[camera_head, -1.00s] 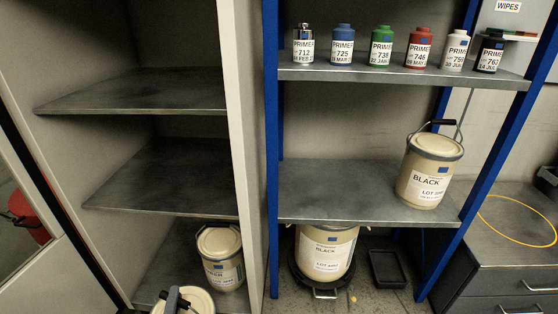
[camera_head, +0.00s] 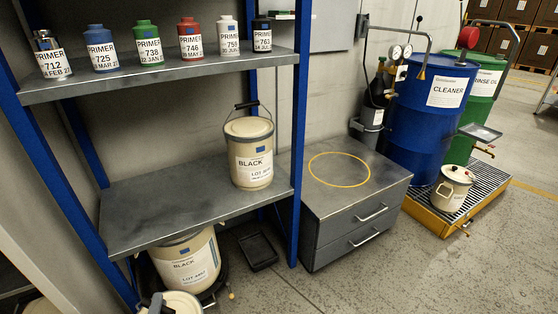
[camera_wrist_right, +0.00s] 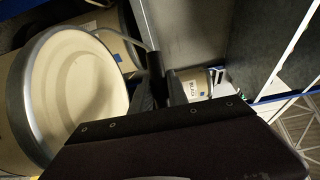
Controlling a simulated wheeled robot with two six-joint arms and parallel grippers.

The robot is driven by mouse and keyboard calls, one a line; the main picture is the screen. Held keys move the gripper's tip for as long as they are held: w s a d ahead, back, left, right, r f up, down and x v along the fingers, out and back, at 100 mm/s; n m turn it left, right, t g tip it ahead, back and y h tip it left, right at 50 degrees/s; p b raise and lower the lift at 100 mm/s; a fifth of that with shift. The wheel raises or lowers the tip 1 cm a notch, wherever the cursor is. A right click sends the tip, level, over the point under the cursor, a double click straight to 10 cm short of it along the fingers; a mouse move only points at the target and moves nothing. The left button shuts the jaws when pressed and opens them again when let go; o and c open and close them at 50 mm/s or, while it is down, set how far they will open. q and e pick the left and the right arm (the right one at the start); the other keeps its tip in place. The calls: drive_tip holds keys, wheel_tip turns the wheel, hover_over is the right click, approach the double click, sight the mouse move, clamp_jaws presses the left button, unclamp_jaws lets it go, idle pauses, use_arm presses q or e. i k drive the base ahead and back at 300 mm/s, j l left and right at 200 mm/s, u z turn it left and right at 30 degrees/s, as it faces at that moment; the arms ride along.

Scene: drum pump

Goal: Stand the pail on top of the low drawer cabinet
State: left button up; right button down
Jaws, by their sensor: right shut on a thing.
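A cream pail (camera_head: 182,304) with a grey rim shows at the bottom edge of the head view, mostly cut off. In the right wrist view the pail (camera_wrist_right: 78,95) is at the left, its wire handle running to a black grip. My right gripper (camera_wrist_right: 160,92) is shut on this handle grip; in the head view only a small dark part shows beside the pail. The low drawer cabinet (camera_head: 335,222) stands right of the shelf, with two drawers. Its top is bare apart from a yellow ring marking (camera_head: 340,169). My left gripper is not in view.
A blue-posted shelf (camera_head: 130,212) holds a BLACK pail (camera_head: 250,165); primer bottles stand above. Another BLACK pail (camera_head: 187,265) and a black tray (camera_head: 258,251) are below. A blue drum (camera_head: 430,110) and small pot (camera_head: 453,189) stand right. Floor before the cabinet is clear.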

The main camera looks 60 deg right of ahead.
sight(343, 171)
drive_tip(key=l+z, duration=0.4)
drive_tip(key=i+l+z, duration=0.1)
drive_tip(key=l+z, duration=0.3)
drive_tip(key=i+l+z, duration=0.15)
drive_tip(key=l+z, duration=0.25)
drive_tip(key=l, duration=0.15)
